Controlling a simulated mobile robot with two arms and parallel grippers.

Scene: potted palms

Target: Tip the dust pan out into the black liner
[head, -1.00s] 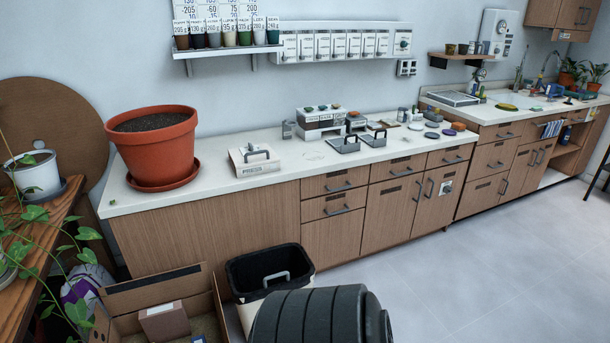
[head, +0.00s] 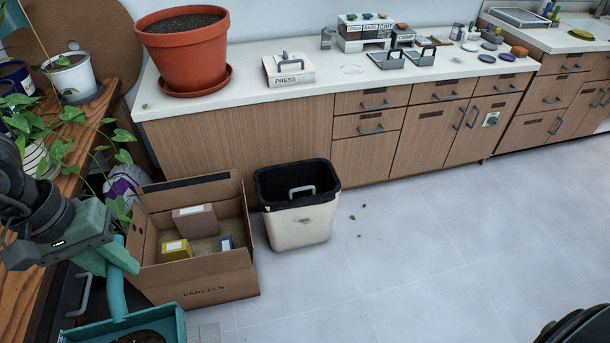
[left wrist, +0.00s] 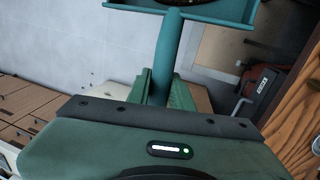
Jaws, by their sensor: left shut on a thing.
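The teal dust pan (head: 157,318) is at the bottom left of the head view, partly cut off, with dark soil (head: 140,337) in it. My left gripper (head: 112,258) is shut on its handle. In the left wrist view the dust pan (left wrist: 225,14) shows at the top, with its handle running down between the fingers (left wrist: 166,88). The black liner (head: 268,178) lines a cream bin (head: 302,226) standing on the floor, right of and farther away than the pan. A grey handle-like piece shows at the liner. My right gripper is out of view.
An open cardboard parcels box (head: 205,290) with small boxes inside stands between the pan and the bin. A wooden bench (head: 30,310) with plants is at left. A counter (head: 330,75) runs behind. Crumbs (head: 363,206) lie on the otherwise clear floor right of the bin.

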